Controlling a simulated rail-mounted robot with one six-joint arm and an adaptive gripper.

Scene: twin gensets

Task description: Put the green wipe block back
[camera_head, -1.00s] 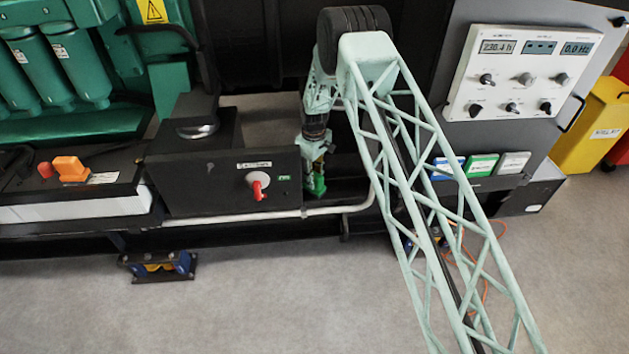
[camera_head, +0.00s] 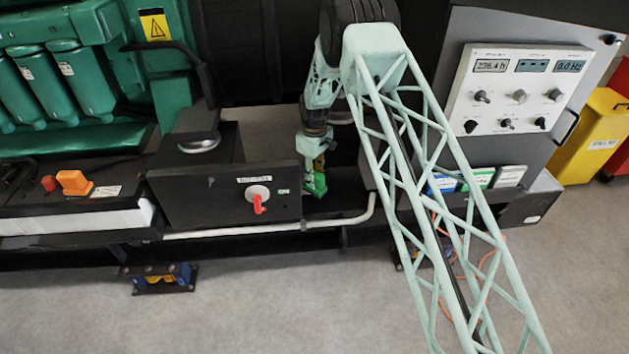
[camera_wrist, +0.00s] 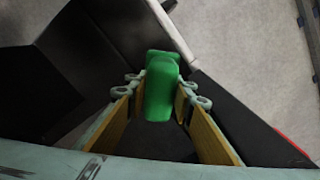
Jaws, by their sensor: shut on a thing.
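The green wipe block (camera_wrist: 160,88) is between the two yellow-padded fingers of my gripper (camera_wrist: 161,100) in the wrist view. My gripper is shut on it, and the block sticks out past the fingertips. In the head view, my gripper (camera_head: 315,172) hangs down just right of the black switch box (camera_head: 225,192), and the green block (camera_head: 317,187) shows at its lower end. It is above a dark ledge; I cannot tell whether the block touches anything.
The switch box has a red rotary handle (camera_head: 258,200). A pale pipe (camera_head: 330,222) runs along the ledge's front. Blue (camera_head: 442,184), green (camera_head: 478,178) and white (camera_head: 510,176) packs sit in a row below the control panel (camera_head: 520,90). My lattice arm partly covers that side. The grey floor in front is mostly clear.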

